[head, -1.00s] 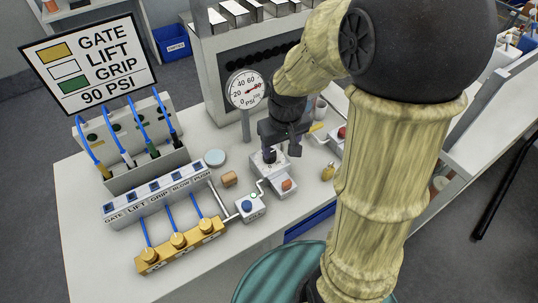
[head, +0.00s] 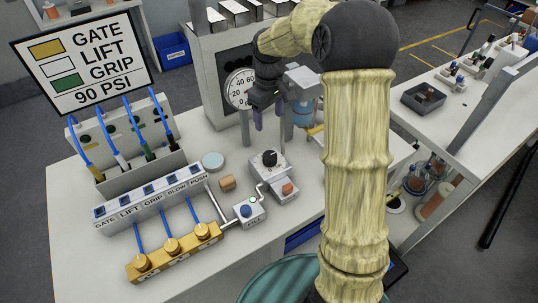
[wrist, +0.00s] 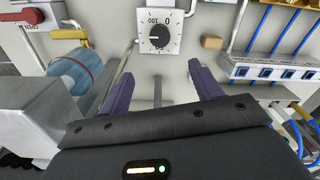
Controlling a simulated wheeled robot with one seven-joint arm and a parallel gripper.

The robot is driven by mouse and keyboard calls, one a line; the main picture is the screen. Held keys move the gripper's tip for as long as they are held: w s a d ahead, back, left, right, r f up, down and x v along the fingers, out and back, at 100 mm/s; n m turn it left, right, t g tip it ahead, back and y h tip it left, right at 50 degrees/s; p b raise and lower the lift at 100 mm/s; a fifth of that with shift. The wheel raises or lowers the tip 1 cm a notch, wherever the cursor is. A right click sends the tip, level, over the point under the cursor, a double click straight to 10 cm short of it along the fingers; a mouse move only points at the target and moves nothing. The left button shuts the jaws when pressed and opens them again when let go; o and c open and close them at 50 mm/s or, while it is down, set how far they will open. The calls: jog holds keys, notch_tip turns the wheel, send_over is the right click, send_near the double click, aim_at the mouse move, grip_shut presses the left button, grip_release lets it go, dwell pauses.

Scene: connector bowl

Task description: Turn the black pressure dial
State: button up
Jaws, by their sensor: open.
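The black pressure dial (head: 270,157) sits on a grey block on the white bench. In the wrist view the dial (wrist: 158,37) is on a white scale plate, ahead of the fingers. My gripper (head: 271,124) is open, above and behind the dial in the head view, with its purple fingers apart. In the wrist view the gripper (wrist: 158,75) has nothing between its fingertips and is clear of the dial. The round pressure gauge (head: 238,88) is partly hidden by my gripper, so its needle cannot be read. The sign (head: 84,64) reads GATE, LIFT, GRIP, 90 PSI.
A block with an orange button (head: 287,190) is in front of the dial. A FILL block with a blue button (head: 247,210) and a small wooden block (head: 227,183) stand left of it. The clear-and-blue cylinder (wrist: 75,68) is close to my left finger in the wrist view.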

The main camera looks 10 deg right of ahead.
aim_at(269, 154)
notch_tip(269, 154, down, 17)
jog(key=shift+f+p, duration=0.1)
jog(key=shift+p, duration=1.1)
jog(key=c, duration=1)
